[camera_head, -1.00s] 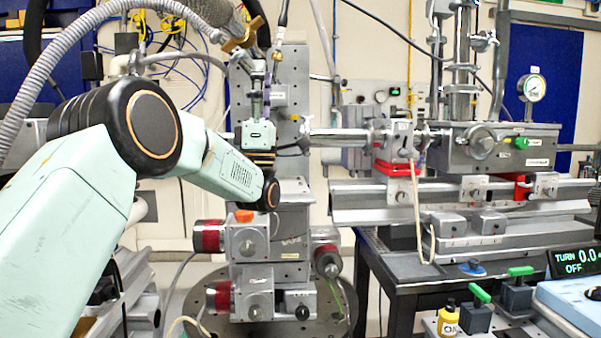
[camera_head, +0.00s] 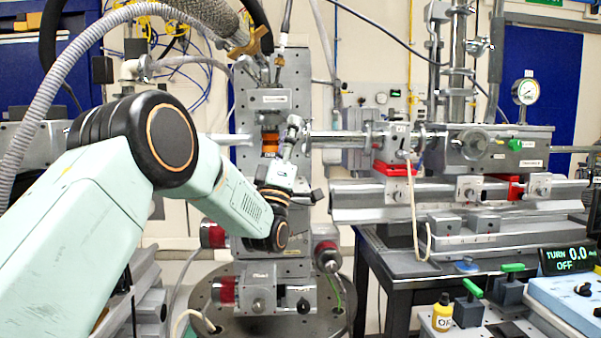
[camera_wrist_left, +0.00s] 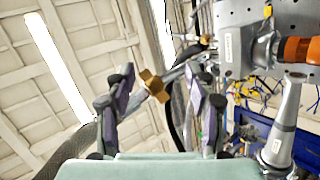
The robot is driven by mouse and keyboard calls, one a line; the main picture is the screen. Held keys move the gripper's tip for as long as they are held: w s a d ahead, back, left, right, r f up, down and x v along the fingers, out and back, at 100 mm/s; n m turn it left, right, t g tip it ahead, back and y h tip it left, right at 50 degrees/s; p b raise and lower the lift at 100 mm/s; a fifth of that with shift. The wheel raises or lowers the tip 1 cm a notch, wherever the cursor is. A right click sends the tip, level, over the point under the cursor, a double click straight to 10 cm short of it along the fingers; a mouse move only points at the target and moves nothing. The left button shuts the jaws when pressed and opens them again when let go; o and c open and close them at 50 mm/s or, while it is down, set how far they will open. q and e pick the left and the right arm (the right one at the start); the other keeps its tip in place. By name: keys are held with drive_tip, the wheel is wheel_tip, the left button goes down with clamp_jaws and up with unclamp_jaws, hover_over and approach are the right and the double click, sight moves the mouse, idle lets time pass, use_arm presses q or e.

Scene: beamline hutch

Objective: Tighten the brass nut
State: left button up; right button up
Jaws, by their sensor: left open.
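The brass nut (camera_head: 249,43), a winged fitting, sits at the end of the braided hose near the top of the grey column in the head view. It also shows in the left wrist view (camera_wrist_left: 153,85), between my two fingers in the picture and beyond them. My left gripper (camera_head: 294,125) points up in front of the column, below and to the right of the nut and apart from it. In the left wrist view its two fingers (camera_wrist_left: 165,78) are spread and hold nothing. My right gripper is not in view.
An orange-banded fitting (camera_head: 270,143) and a horizontal pipe (camera_head: 338,139) are close to my left gripper. The column (camera_head: 287,73) stands behind it. A ribbed grey hose (camera_head: 52,82) arches over my left arm. A control display (camera_head: 568,260) reads "TURN 0.0 OFF".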

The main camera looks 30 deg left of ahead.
use_arm(q)
wheel_tip(320, 180, down, 8)
drive_tip(key=w+d+m+g+h, duration=0.1)
drive_tip(key=d+m+g, duration=0.1)
drive_tip(key=g, duration=0.1)
drive_tip(key=shift+w, duration=0.35)
drive_tip(key=shift+w+a+f, duration=0.1)
drive_tip(key=shift+m, duration=0.3)
